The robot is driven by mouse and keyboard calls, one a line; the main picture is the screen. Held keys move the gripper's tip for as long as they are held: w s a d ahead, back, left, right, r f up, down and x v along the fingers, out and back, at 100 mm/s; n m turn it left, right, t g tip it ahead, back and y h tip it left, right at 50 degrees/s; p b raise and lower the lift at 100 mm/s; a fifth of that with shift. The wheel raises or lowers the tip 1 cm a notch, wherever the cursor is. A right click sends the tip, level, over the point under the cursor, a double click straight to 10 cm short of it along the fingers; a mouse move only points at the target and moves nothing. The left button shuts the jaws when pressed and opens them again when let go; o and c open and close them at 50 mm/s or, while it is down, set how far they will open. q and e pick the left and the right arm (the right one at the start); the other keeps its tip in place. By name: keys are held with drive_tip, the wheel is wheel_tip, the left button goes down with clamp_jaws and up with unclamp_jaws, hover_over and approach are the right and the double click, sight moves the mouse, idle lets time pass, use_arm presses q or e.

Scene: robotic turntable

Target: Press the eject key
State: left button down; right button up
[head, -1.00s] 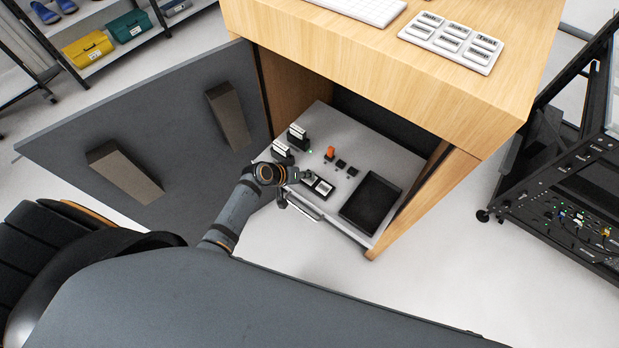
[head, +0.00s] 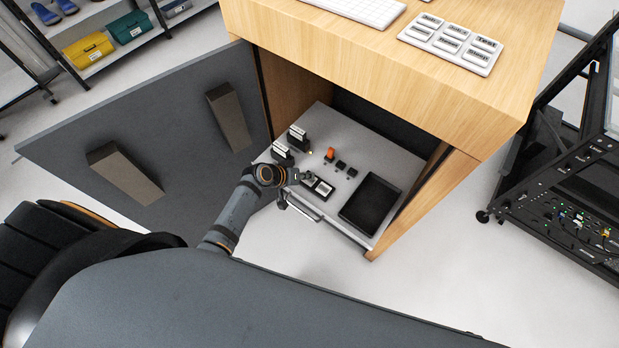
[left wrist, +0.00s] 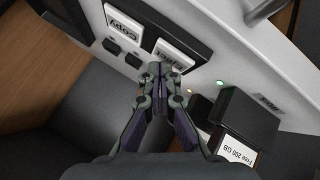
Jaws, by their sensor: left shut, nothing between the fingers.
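The eject key (left wrist: 173,54) is a white key with a black border, its label upside down and partly covered in the left wrist view. My left gripper (left wrist: 160,72) is shut and empty, its fingertips over the key's near edge. I cannot tell whether they touch it. In the head view, my left gripper (head: 303,177) is over the light-grey panel (head: 345,222) inside the open cabinet, beside the two white keys. A white Copy key (left wrist: 126,27) sits beside the eject key. My right gripper is not in view.
Black drives with white labels (head: 297,137) stand beside the keys. The panel also holds an orange switch (head: 330,154), small black keys (head: 341,164) and a black tray (head: 371,204). The cabinet door (head: 130,125) stands open at left. A green light (left wrist: 220,83) glows near the drives.

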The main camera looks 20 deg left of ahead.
sight(307, 181)
use_arm(q)
drive_tip(key=shift+r+p, duration=0.3)
drive_tip(key=shift+r, duration=0.25)
wheel_tip(307, 181, up, 5)
drive_tip(key=p, duration=0.5)
drive_tip(key=shift+r, duration=0.1)
idle(0.5)
